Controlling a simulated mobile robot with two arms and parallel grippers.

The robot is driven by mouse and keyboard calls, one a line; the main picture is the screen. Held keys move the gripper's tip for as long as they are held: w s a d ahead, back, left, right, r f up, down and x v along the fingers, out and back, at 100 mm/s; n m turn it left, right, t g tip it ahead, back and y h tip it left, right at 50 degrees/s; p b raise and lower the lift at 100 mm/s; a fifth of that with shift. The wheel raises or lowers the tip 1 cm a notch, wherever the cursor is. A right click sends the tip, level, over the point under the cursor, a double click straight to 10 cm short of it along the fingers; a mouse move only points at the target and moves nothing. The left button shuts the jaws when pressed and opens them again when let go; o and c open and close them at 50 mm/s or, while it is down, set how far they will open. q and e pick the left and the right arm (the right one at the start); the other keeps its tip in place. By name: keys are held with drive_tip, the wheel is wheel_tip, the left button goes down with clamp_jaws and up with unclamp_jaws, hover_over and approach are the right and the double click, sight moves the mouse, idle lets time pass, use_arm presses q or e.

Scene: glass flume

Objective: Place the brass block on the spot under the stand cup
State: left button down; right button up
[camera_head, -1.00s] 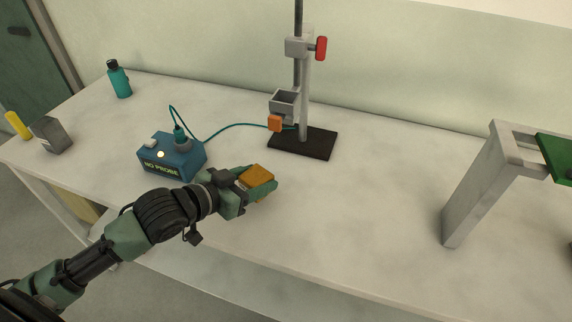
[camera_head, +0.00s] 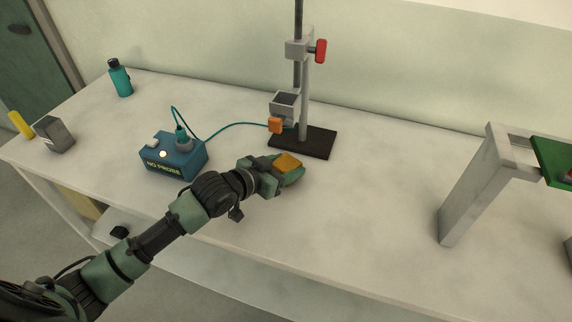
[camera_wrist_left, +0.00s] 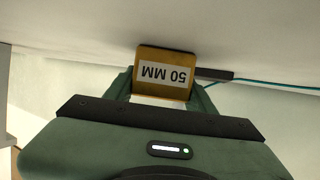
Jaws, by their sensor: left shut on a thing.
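The brass block (camera_head: 287,161) is held in my left gripper (camera_head: 284,170), which is shut on it. The left wrist view shows the block (camera_wrist_left: 163,74) with a "50 MM" label, between the green fingers (camera_wrist_left: 163,92). The stand has a dark base (camera_head: 303,143), an upright rod and a grey square cup (camera_head: 284,104) with an orange part on its front. The block is in front of the stand base, on the near side, apart from the cup. The spot under the cup cannot be made out. My right gripper is not in view.
A blue box (camera_head: 173,156) reading "NO PROBE" stands left of my gripper, its teal cable running toward the stand. A teal bottle (camera_head: 120,78), a grey block (camera_head: 54,134) and a yellow item (camera_head: 20,124) are at left. A grey frame (camera_head: 474,185) stands at right.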

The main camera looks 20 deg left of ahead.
use_arm(q)
drive_tip(key=shift+r, duration=0.2)
drive_tip(key=c, duration=0.9)
unclamp_jaws()
drive_tip(key=shift+f, duration=0.3)
drive_tip(key=shift+c, duration=0.2)
drive_tip(key=o, duration=0.4)
drive_tip(key=shift+r, duration=0.15)
drive_tip(key=v, duration=1.2)
drive_tip(key=shift+s+b, duration=0.1)
drive_tip(key=shift+b, duration=0.2)
